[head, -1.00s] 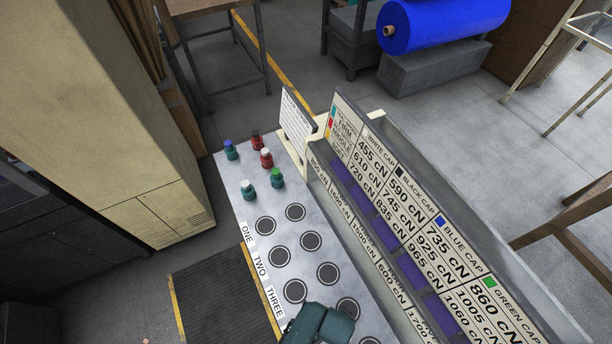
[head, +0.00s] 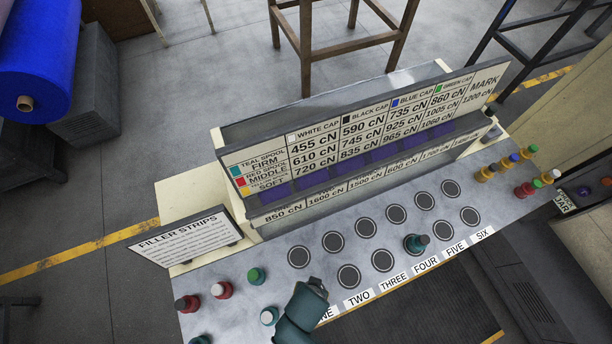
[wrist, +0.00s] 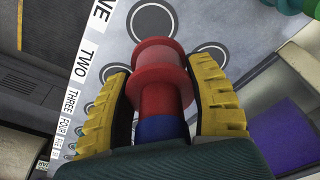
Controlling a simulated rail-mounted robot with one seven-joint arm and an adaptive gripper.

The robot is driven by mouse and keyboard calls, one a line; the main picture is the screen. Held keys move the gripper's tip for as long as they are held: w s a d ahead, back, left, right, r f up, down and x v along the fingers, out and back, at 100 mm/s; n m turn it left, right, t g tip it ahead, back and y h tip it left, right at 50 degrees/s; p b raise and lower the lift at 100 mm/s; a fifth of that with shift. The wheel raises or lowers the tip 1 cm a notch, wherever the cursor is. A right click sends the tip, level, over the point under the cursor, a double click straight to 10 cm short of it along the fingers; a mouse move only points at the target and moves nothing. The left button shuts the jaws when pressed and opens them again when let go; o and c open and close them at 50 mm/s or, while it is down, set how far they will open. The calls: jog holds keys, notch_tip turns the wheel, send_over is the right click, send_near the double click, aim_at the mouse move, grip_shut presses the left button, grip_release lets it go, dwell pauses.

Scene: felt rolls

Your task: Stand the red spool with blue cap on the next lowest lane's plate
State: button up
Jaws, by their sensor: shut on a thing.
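The red spool with blue cap is gripped in the wrist view, its red body (wrist: 155,65) pointing away from me and the blue cap (wrist: 163,128) near my palm. My gripper (wrist: 165,78) is shut on it, one yellow finger on each side. The spool is over the grey bench near labels ONE and TWO; I cannot tell whether it touches anything. Dark ringed plates (wrist: 153,20) show beyond it. In the head view my teal arm hides the gripper and spool. Plates (head: 349,275) run in two rows above lane labels ONE to SIX. A dark-capped teal spool (head: 417,243) stands on lane FOUR's front plate.
Red spools (head: 221,290), a green-capped spool (head: 256,276) and a white-capped one (head: 270,316) stand at the bench's left. Yellow and red spools (head: 524,189) stand at its right. A chart board (head: 365,135) rises behind the plates, and a filler strips sign (head: 185,235) stands left.

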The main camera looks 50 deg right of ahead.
jog(key=shift+s+d+r+m, duration=0.25)
jog(key=shift+s+m, duration=0.05)
jog(key=shift+d, duration=0.2)
jog(key=shift+r, duration=0.1)
notch_tip(320, 180, down, 11)
jog(key=b, duration=0.6)
jog(key=shift+a, duration=0.1)
jog(key=shift+f+b, duration=0.5)
jog(key=shift+f, duration=0.15)
dwell(0.3)
jog(key=o, duration=1.3)
jog(key=shift+c, duration=0.2)
